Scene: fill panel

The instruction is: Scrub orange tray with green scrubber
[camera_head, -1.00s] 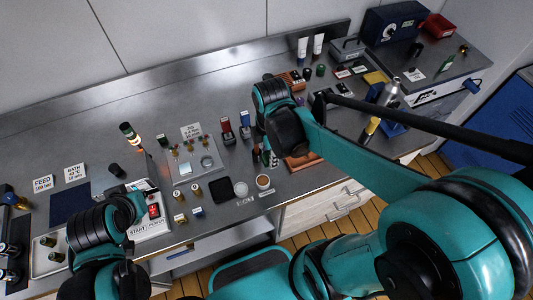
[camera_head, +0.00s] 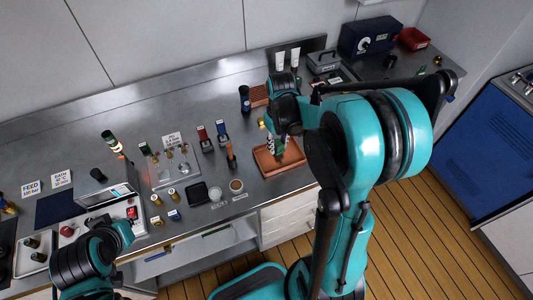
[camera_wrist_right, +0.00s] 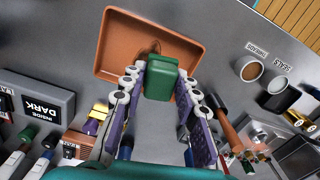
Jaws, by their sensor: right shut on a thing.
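The orange tray (camera_head: 264,168) lies flat near the bench's front edge, right of the middle in the head view. In the right wrist view its bare floor (camera_wrist_right: 120,43) shows a dark brown smudge (camera_wrist_right: 150,48). My right gripper (camera_head: 276,147) points down over the tray. In the wrist view it is shut on the green scrubber (camera_wrist_right: 161,77), a block held between its fingertips. The scrubber overlaps the tray's near edge there and partly covers the smudge. I cannot tell whether it touches the tray. My left gripper is not in view; only its arm shows at lower left.

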